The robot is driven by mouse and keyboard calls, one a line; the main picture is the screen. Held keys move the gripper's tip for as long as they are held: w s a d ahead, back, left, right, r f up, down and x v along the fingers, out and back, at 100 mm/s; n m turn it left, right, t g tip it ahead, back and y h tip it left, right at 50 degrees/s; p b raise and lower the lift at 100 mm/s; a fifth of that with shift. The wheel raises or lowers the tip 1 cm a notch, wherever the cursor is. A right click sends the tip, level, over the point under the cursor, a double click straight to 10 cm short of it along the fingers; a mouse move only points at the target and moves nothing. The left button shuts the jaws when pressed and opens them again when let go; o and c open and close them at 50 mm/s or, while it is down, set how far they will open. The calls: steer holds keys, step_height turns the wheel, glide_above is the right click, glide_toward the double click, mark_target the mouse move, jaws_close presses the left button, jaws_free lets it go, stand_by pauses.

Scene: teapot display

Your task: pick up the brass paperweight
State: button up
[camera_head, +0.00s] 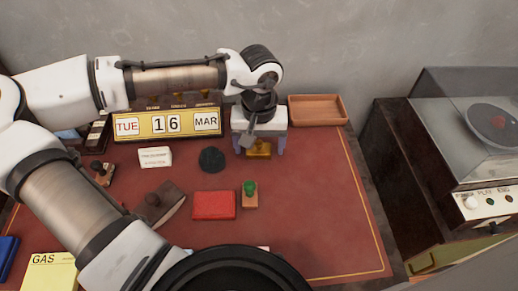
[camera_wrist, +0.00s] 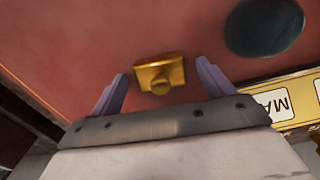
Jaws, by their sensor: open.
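The brass paperweight (camera_head: 259,149) is a small golden block on the red desk top, partly hidden by my gripper in the head view. In the wrist view the gripper's fingers (camera_wrist: 160,85) stand to the left and right of the paperweight, with a gap on each side. Nothing is held between them.
A yellow calendar (camera_head: 167,124) stands left of my gripper, and a wooden tray (camera_head: 317,110) is to its right. A dark round object (camera_head: 212,159), a red box (camera_head: 214,205) and a green-knobbed stamp (camera_head: 250,194) lie nearby. The desk's right side is clear.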

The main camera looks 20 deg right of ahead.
steer(key=c, duration=1.4)
